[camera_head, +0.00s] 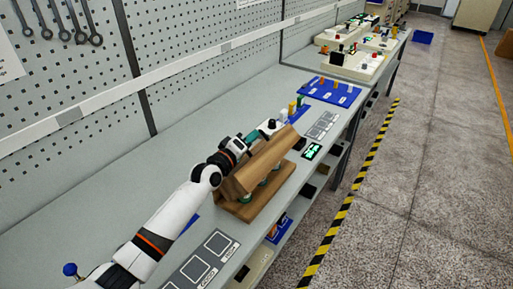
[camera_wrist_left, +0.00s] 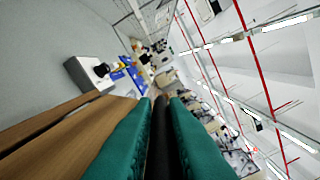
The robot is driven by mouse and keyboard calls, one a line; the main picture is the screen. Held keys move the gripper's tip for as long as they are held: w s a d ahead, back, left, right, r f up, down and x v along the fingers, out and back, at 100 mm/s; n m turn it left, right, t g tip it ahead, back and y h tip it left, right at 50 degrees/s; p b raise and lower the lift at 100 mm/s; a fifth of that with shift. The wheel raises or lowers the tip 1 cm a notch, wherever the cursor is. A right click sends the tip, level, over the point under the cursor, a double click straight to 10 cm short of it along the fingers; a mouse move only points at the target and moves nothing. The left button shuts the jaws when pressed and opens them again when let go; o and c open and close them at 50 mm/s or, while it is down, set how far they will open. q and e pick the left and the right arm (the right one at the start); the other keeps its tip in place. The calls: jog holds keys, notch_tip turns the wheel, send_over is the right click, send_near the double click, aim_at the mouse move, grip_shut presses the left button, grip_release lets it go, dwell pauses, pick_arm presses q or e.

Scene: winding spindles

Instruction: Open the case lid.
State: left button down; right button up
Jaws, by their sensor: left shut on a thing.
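The wooden case (camera_head: 240,209) stands on the grey bench, its flat base near the front edge. Its brown lid (camera_head: 262,160) is tilted up off the base. Parts of green things show in the gap beneath it. My left gripper (camera_head: 243,149) is at the lid's upper, wall-side part, its tips partly hidden by the wood. In the left wrist view the green fingers (camera_wrist_left: 161,100) are closed on a dark strip between them, which looks like part of the lid. Wooden boards of the case (camera_wrist_left: 70,130) fill the lower left there. My right gripper is not in view.
A white block with a black top (camera_wrist_left: 92,71) stands just beyond the case. Farther along are a blue tray with pegs (camera_head: 330,91) and cream bins (camera_head: 350,62). A pegboard wall (camera_head: 200,40) runs behind the bench. The bench between wall and case is mostly clear.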

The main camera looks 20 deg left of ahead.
pick_arm(q)
jog(key=w+a+n+b, duration=0.3)
jog(key=a+n+b, duration=0.2)
jog(key=a+n, duration=0.3)
jog(key=shift+f+n, duration=0.45)
jog(key=shift+n, duration=0.25)
jog(key=c, duration=1.5)
grip_release()
jog(key=shift+d, duration=0.1)
jog(key=shift+s, duration=0.1)
